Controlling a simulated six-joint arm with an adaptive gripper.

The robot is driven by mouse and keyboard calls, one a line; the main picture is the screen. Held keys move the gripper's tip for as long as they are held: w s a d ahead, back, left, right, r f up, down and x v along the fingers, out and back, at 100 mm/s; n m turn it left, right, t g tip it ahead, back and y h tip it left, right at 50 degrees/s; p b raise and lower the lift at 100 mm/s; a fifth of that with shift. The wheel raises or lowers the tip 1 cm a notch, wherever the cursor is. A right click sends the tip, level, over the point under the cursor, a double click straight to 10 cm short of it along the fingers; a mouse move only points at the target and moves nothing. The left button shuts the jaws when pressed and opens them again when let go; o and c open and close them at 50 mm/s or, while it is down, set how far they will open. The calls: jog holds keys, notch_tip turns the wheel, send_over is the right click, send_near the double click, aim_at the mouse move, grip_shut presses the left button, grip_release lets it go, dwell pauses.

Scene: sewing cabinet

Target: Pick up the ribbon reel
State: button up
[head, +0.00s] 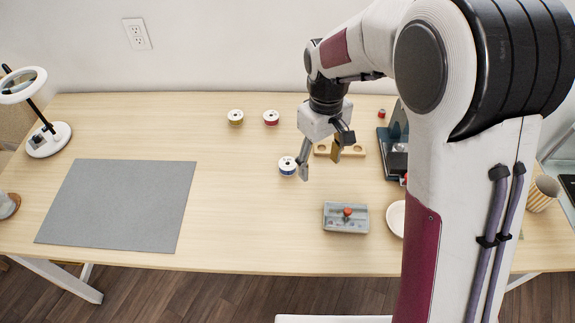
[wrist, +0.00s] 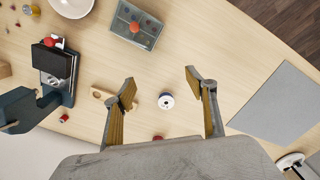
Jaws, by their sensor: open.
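Three reels stand on the table: a white one with a blue band (head: 288,167), a gold one (head: 235,117) and a red one (head: 271,118). I cannot tell by name which is the ribbon reel. My gripper (head: 320,164) is open and empty, pointing down above the table, just right of the blue-banded reel in the head view. In the wrist view, the blue-banded reel (wrist: 166,101) appears between the spread fingers of my gripper (wrist: 160,79), below them and apart. The red reel (wrist: 158,138) shows near the palm edge there. The gold reel is hidden in the wrist view.
A wooden holder with holes (head: 353,150) lies close to my gripper, before a dark machine (head: 385,139). A grey compartment box (head: 345,224) with a red knob-like item stands nearer the front, beside a white dish (head: 395,219). A grey mat (head: 118,205) lies left; the table between is clear.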

aim_at(291, 162)
jog(key=w+a+f+n, duration=0.2)
jog(key=w+f, duration=0.1)
jog(key=w+a+f+n, duration=0.1)
jog(key=w+f+n, duration=0.1)
jog(key=w+f, duration=0.1)
jog(key=w+a+f+n, duration=0.2)
jog(key=w+f, duration=0.1)
jog(key=shift+w+a+f, duration=0.2)
jog(key=shift+w+a, duration=0.1)
jog(key=w, duration=0.1)
jog(key=w+r+n, duration=0.1)
jog(key=w+a+n, duration=0.1)
jog(key=shift+r, duration=0.25)
jog(key=shift+w+r+n, duration=0.1)
jog(key=shift+n, duration=0.8)
jog(key=shift+f, duration=1.3)
